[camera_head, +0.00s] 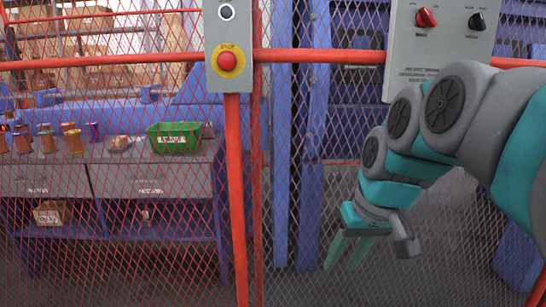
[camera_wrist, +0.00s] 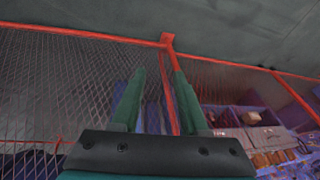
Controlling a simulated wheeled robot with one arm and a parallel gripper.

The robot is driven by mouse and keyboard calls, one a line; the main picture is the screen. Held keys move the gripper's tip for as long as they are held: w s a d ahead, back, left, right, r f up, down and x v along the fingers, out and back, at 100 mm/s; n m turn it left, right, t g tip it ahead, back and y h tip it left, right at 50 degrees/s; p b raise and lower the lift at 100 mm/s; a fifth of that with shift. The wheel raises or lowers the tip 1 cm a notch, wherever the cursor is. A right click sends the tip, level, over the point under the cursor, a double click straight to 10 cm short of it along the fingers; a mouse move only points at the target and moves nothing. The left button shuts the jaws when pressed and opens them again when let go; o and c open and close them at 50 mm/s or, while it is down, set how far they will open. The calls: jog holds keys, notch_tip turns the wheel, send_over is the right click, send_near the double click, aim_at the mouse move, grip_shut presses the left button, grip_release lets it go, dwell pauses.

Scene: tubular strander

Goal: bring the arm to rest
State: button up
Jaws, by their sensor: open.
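My gripper (camera_head: 347,251) hangs at the end of my grey and teal arm, in the right half of the head view, in front of the red mesh fence. Its two green fingers point down. In the wrist view my gripper (camera_wrist: 158,95) shows both fingers spread apart with nothing between them. The fence and a red post show beyond the fingers. The gripper is open and empty. I cannot tell how far the fingertips are from the mesh.
A control box with an emergency stop button (camera_head: 228,61) is on the fence post. A grey switch panel (camera_head: 438,45) is close to my arm. Behind the mesh, a green bin (camera_head: 174,138) and several spools stand on a bench (camera_head: 150,178). Blue machine columns (camera_head: 282,150) stand behind too.

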jog(key=s+d+f+m+g+h, duration=0.1)
jog(key=s+f+g, duration=0.1)
jog(key=s+f, duration=0.5)
jog(key=s+d+f+m+g+h+p, duration=0.1)
jog(key=s+f+g, duration=0.1)
jog(key=s+f, duration=0.6)
jog(key=s, duration=0.6)
jog(key=shift+s+d, duration=0.25)
jog(key=shift+d, duration=0.05)
jog(key=shift+f, duration=0.1)
